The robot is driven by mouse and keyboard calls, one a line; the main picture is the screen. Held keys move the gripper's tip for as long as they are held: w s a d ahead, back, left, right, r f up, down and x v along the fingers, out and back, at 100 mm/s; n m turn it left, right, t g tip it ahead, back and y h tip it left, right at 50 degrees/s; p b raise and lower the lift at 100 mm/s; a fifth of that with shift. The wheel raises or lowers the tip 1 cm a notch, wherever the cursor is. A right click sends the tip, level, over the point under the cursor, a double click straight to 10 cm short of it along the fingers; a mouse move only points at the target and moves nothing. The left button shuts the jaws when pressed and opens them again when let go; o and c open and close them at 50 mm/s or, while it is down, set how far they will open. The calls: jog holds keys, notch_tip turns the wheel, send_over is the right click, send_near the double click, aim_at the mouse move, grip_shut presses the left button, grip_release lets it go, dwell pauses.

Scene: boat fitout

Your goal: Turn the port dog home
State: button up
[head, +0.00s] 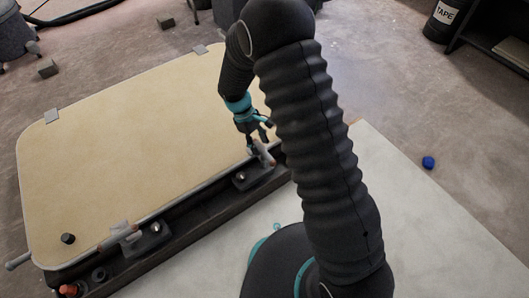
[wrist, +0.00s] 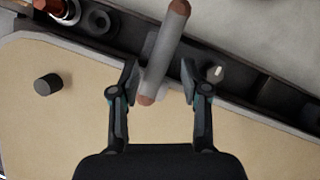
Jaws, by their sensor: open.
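The dog handle (head: 263,153) at the right of the rail is a grey bar with brown ends. It lies across the rail, one end over the panel's edge. In the wrist view the handle (wrist: 163,52) runs slanted between the fingers, with no clear contact. My gripper (head: 256,143) is open; in the wrist view its fingertips (wrist: 159,72) stand either side of the handle's lower part. A second dog handle (head: 122,236) at the rail's left lies roughly along the rail. I cannot tell which dog is the port one. The beige panel (head: 130,150) lies flat behind the rail.
A pale bolt (wrist: 217,72) stands on the rail beside the near handle. A black knob (wrist: 47,84) is on the panel and a red-capped fitting (wrist: 57,9) on the rail. My arm hides the rail's right end.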

jog(key=shift+v, duration=2.3)
jog(key=s+d+r+m+t+y+p, duration=0.1)
jog(key=s+d+r+m+t+p, duration=0.1)
jog(key=s+d+r, duration=0.4)
jog(key=s+d+r+m+t+y+p, duration=0.1)
jog(key=s+d+r+m+t, duration=0.2)
jog(key=s+r, duration=0.6)
jog(key=s+d+r+m+t+y+p, duration=0.1)
jog(key=s+d+r+m, duration=0.5)
jog(key=r, duration=1.4)
jog(key=s+d+t+p, duration=0.1)
jog(key=s+d+t, duration=0.1)
jog(key=shift+d+y+p, duration=0.35)
jog(key=shift+d+y, duration=0.05)
jog(key=shift+c, duration=0.4)
